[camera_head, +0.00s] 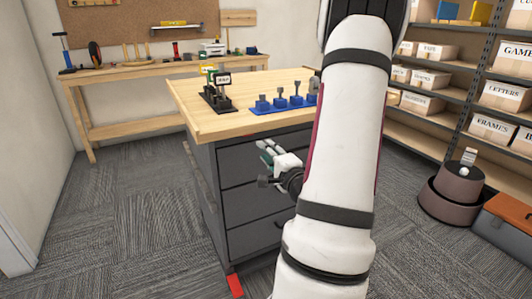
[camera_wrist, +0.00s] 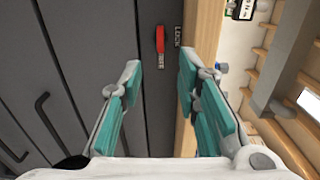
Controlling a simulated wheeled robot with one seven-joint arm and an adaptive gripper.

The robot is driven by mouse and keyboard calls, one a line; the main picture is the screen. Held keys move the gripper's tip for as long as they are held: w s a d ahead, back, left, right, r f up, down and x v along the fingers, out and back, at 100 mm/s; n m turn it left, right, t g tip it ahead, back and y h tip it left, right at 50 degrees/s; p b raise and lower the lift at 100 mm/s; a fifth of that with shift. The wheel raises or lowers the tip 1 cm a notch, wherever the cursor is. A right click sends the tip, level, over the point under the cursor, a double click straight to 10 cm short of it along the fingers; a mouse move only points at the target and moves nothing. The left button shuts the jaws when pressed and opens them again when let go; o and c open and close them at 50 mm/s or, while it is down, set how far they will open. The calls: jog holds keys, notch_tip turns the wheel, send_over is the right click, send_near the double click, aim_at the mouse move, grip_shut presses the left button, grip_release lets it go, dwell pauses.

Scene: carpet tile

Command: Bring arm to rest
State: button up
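My white arm (camera_head: 340,150) reaches down through the middle of the head view. My gripper (camera_head: 268,153) is beside the front of a dark grey drawer cabinet (camera_head: 240,163). In the wrist view its two teal-padded fingers (camera_wrist: 159,75) are spread apart with nothing between them. Beyond the fingertips a red lever (camera_wrist: 160,40) sits on the dark cabinet face, beside a strip lettered "LOCK". The fingers look apart from the lever, though the exact distance cannot be told. The drawers look shut where visible; my arm hides part of the cabinet.
The cabinet's wooden top (camera_head: 190,102) bears black stands (camera_head: 217,95) and a blue tray (camera_head: 262,110) with blue pieces. A workbench (camera_head: 135,77) stands behind. Shelves with boxes (camera_head: 492,130) and a round brown bin (camera_head: 450,205) are at right. Carpet at left is clear.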

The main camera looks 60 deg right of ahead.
dwell(0.3)
jog(key=w+a+n+g+y, duration=0.3)
jog(key=w+a+n+g, duration=0.1)
jog(key=w+a+n, duration=0.3)
jog(key=s+a+r+n+g+y, duration=0.15)
jog(key=a+n+g, duration=0.3)
jog(key=a, duration=0.45)
jog(key=s+a+r+n+g+y, duration=0.25)
jog(key=s+a+n, duration=0.35)
jog(key=s+a, duration=0.6)
jog(key=s+a+r+n+g+y, duration=0.2)
jog(key=s+a+r+n+g, duration=0.15)
jog(key=s+a+n, duration=0.6)
notch_tip(320, 180, up, 22)
jog(key=s+a+m+t+p, duration=0.2)
jog(key=t+p, duration=0.1)
jog(key=p, duration=1.8)
jog(key=shift+f+m, duration=0.2)
jog(key=shift+m, duration=0.1)
